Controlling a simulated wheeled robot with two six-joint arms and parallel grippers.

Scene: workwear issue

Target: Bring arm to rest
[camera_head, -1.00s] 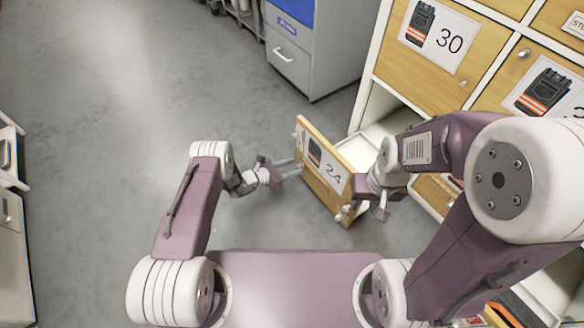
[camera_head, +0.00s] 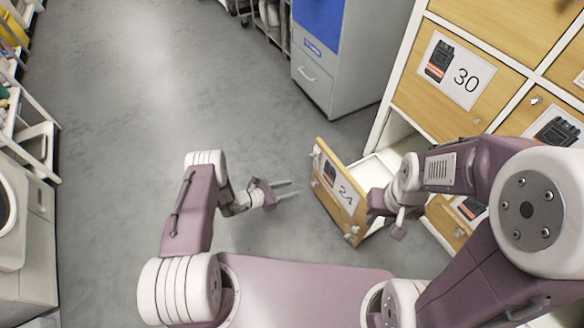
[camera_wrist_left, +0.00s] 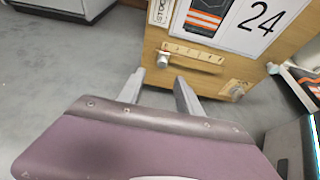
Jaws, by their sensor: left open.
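My left gripper (camera_head: 293,188) is open and empty, its two fingers pointing right, just short of the pulled-out drawer 24 (camera_head: 340,200). The drawer has a wooden front with a label showing a dark garment and the number 24. In the left wrist view the open fingers (camera_wrist_left: 160,77) lie below the handle strip (camera_wrist_left: 195,57) on that front, with nothing between them. My right gripper (camera_head: 390,215) is at the right end of the drawer front, overlapping it in the picture. Whether its jaws are open, or touch the drawer, I cannot tell.
The locker cabinet with door 30 (camera_head: 455,80) stands at the right, behind the drawer. A grey cabinet with a blue panel (camera_head: 330,75) stands at the back. White appliances and shelving (camera_head: 25,230) line the left edge. The grey floor (camera_head: 150,110) between is clear.

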